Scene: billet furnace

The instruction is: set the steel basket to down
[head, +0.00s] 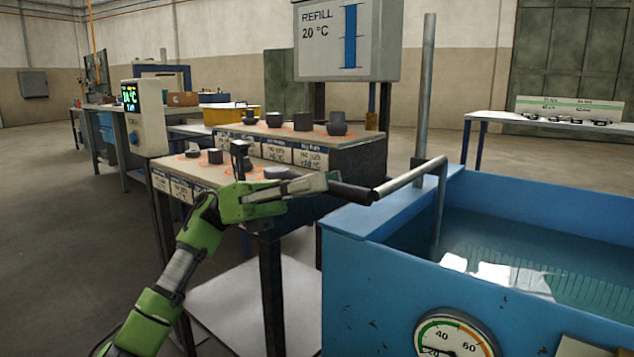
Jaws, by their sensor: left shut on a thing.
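My left gripper (332,184) is shut on the black grip at the end of a bent grey metal handle (412,176). The handle runs right to an upright rod that goes down into a blue tank (350,258) of water. A ribbed shape under the water surface, likely the steel basket (520,277), shows faintly in the tank. Water and glare blur its outline, and its join to the rod is hidden. My right gripper is not in view.
A round gauge (455,338) is on the tank's front. A tall grey post (424,90) stands at its back edge, near a "REFILL 20 °C" sign (347,38). A stepped stand (330,148) with dark pieces is behind my arm. Open floor (60,220) lies left.

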